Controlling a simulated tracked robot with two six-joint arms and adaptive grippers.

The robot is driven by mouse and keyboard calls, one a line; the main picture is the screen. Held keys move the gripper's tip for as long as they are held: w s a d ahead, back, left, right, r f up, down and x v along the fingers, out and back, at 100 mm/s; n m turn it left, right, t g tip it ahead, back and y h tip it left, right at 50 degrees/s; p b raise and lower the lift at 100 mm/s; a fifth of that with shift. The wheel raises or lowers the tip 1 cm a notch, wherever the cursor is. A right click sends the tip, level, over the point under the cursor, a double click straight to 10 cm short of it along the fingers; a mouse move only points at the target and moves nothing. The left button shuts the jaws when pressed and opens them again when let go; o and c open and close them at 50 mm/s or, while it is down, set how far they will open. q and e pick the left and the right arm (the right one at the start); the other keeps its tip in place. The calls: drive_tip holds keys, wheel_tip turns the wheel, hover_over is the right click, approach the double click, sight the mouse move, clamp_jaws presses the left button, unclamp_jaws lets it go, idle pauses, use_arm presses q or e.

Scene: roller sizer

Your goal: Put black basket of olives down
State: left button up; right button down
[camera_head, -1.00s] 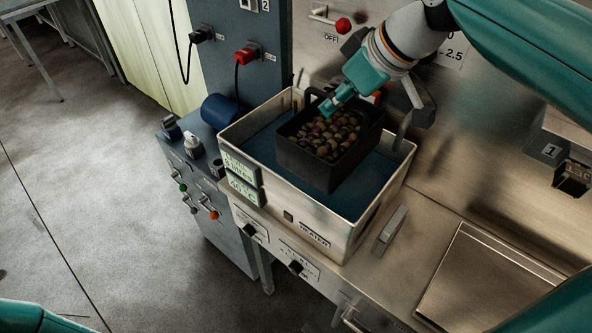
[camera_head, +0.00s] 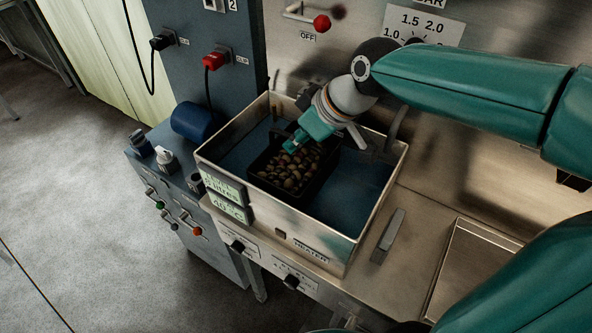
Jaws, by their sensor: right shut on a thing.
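The black basket (camera_head: 321,180) of olives (camera_head: 287,168) is inside the metal heater tank (camera_head: 349,232), in its middle-left part, low in the blue liquid. My right gripper (camera_head: 293,146) comes down from the upper right and is shut on the basket's back side. The gripper's tips partly cover the far rim of the basket. I cannot tell whether the basket rests on the tank's bottom. My left gripper is not in view.
The tank's walls stand close around the basket, with free liquid (camera_head: 362,187) to its right. A red-knobbed lever (camera_head: 321,22) is on the back panel. A blue cylinder (camera_head: 192,121) is left of the tank. A flat metal lid (camera_head: 470,270) lies at the right.

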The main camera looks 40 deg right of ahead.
sight(323, 152)
drive_tip(key=shift+f, duration=4.25)
drive_tip(key=shift+f, duration=0.15)
drive_tip(key=c, duration=1.2)
unclamp_jaws()
drive_tip(key=shift+s, duration=0.1)
drive_tip(key=v, duration=1.2)
drive_tip(key=shift+b, duration=0.35)
